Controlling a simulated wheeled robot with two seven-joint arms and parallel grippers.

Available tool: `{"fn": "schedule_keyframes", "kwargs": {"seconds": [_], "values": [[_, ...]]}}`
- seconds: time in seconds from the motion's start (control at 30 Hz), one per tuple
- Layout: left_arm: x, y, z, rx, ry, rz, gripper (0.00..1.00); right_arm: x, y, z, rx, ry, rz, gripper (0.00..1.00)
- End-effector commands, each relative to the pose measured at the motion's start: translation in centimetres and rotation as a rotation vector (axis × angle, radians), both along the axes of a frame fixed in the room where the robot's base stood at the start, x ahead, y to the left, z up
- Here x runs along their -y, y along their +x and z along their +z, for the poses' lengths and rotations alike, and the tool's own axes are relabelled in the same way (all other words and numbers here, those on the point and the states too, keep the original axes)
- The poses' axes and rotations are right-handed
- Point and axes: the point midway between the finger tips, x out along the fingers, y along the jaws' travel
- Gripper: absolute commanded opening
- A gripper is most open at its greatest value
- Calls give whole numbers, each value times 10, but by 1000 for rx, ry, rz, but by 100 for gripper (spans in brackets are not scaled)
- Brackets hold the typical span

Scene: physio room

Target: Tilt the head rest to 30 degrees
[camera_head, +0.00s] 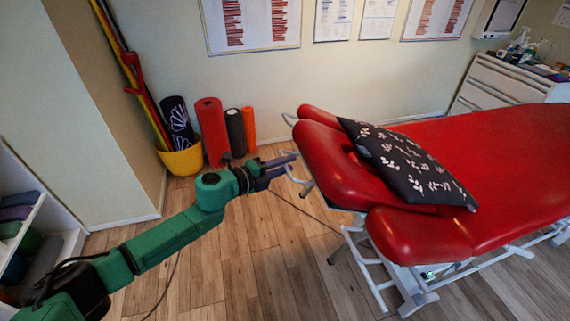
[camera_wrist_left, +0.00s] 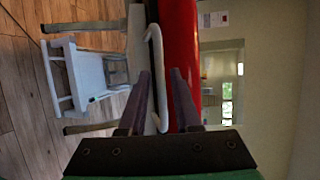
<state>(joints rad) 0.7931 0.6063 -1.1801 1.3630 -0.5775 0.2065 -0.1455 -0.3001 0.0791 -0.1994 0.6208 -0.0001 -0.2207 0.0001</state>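The red padded head rest (camera_head: 345,175) is at the near left end of the red treatment table (camera_head: 480,140). In the wrist view its red pad (camera_wrist_left: 181,50) stands edge-on. A white handle (camera_head: 297,178) sticks out from its end. My left gripper (camera_head: 293,160) is at this handle, fingers pointing toward the head rest. In the left wrist view the left gripper (camera_wrist_left: 162,75) has its two fingers apart, with the white handle (camera_wrist_left: 155,50) passing between them. I cannot tell whether a finger touches it. My right gripper is in neither view.
A dark leaf-patterned pillow (camera_head: 410,165) lies on the table beside the head rest. The table's white frame (camera_head: 385,265) stands below. Rolled mats (camera_head: 212,130) and a yellow bucket (camera_head: 182,160) stand by the wall. The wooden floor (camera_head: 250,270) in front is clear except for a cable.

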Motion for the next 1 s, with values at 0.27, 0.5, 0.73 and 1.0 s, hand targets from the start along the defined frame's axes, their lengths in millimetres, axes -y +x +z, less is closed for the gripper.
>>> {"fn": "schedule_keyframes", "kwargs": {"seconds": [0.27, 0.5, 0.73, 1.0], "values": [[0, 0, 0, -1, 1, 0, 43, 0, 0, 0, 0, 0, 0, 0], [-17, -12, 2, 0, 2, 2, 43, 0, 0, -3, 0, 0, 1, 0], [-64, -48, 11, -1, 4, 3, 43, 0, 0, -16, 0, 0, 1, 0], [-108, -84, 24, -2, 2, 2, 43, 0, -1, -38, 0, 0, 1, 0]]}}
